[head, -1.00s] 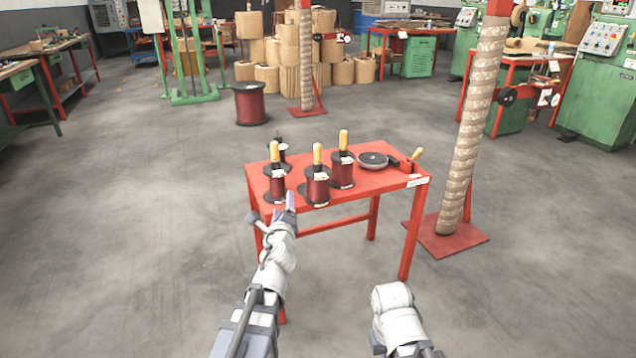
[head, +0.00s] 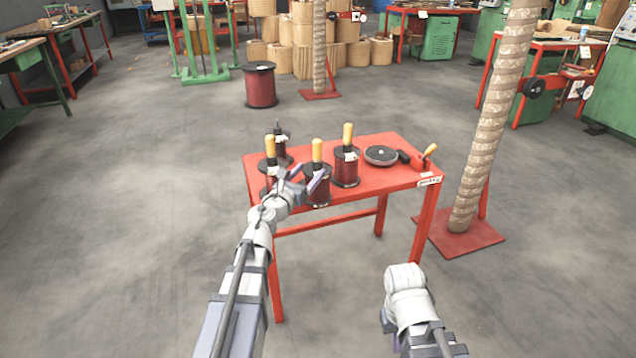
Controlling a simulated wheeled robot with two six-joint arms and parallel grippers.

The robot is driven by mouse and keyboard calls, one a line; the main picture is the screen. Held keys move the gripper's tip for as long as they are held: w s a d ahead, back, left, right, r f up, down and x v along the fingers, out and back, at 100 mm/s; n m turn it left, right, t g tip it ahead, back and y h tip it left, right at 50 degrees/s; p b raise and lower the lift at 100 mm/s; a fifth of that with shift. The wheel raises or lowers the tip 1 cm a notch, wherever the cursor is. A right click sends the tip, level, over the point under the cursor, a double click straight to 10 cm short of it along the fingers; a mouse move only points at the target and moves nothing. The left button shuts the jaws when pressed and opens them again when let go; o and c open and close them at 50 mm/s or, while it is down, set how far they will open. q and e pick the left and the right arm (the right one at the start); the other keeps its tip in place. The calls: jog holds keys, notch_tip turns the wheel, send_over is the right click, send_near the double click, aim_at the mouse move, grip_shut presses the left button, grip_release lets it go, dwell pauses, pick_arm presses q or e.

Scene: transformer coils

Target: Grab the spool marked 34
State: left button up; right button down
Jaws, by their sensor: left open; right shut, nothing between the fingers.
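Several dark red wire spools stand upright on the red table (head: 398,147). A front-middle spool (head: 318,190) and a right spool (head: 346,170) have yellow-handled tops. A left spool (head: 268,168) is partly covered by my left gripper, and a back-left spool (head: 281,148) stands behind it. Their labels are too small to read, so I cannot tell which is marked 34. My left gripper (head: 306,180) is open at the table's front edge, its jaws between the left and front-middle spools; contact is unclear. My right arm shows at lower right, but its fingers are hidden.
A round grey disc (head: 381,155) and a yellow-handled tool (head: 427,157) lie at the table's right. A wrapped post (head: 488,130) on a red base stands to the right. A large red spool (head: 261,85) is on the floor behind. The floor at left is clear.

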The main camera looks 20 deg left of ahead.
aim_at(315, 166)
pick_arm(q)
jog(key=shift+w+d, duration=0.2)
jog(key=shift+w, duration=0.65)
jog(key=shift+w+d, duration=0.2)
jog(key=shift+w, duration=0.7)
jog(key=shift+w+d, duration=0.2)
jog(key=shift+w, duration=0.65)
jog(key=shift+s, duration=0.1)
grip_shut()
jog(key=shift+r, duration=0.1)
